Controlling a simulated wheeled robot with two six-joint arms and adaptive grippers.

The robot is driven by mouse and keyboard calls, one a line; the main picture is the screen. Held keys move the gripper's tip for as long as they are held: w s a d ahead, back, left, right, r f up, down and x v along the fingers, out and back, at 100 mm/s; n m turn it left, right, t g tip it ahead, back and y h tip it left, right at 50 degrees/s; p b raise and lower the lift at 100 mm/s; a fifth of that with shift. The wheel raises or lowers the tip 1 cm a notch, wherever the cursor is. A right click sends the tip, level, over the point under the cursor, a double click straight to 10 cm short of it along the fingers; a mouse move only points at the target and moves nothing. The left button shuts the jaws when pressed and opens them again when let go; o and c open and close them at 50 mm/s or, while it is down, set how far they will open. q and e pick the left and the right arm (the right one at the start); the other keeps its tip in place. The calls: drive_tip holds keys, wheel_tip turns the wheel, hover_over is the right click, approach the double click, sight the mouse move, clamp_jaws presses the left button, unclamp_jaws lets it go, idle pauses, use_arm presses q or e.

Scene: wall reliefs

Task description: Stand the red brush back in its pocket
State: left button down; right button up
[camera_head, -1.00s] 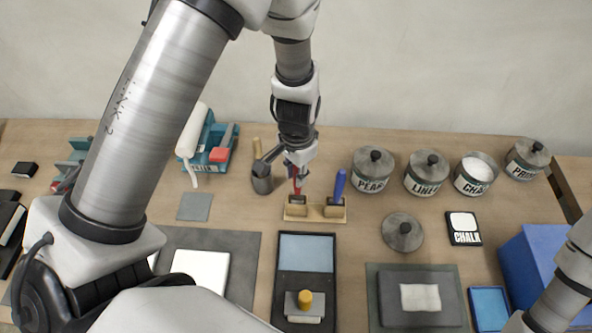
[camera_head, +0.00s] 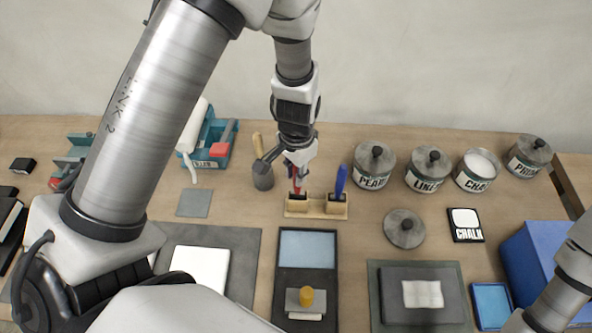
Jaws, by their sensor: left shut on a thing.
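The red brush (camera_head: 296,188) is upright at the left pocket of the wooden brush holder (camera_head: 317,210). My left gripper (camera_head: 297,170) is above the holder and shut on the brush's upper part. The brush's lower end is at or inside the left pocket; its exact depth is hidden. A blue brush (camera_head: 340,182) stands in the right pocket. My right gripper is out of view; only part of my right arm shows at the right edge.
A dark mallet-like tool (camera_head: 263,174) stands close to the left of the gripper. Several lidded jars, including a jar labelled PEA (camera_head: 373,168), stand to the right. A loose grey lid (camera_head: 404,228) lies right of the holder. A dark tray (camera_head: 305,258) lies in front.

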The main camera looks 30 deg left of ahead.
use_arm(q)
drive_tip(key=shift+a+f+b, duration=0.1)
drive_tip(key=shift+f+b, duration=0.4)
drive_tip(key=shift+f, duration=0.3)
drive_tip(key=c, duration=1)
unclamp_jaws()
drive_tip(key=shift+o, duration=0.2)
drive_tip(key=shift+d+r, duration=0.1)
drive_tip(key=shift+d, duration=0.1)
drive_tip(key=shift+o, duration=0.4)
drive_tip(key=o, duration=0.4)
drive_tip(key=shift+a, duration=0.1)
drive_tip(key=shift+r, duration=0.1)
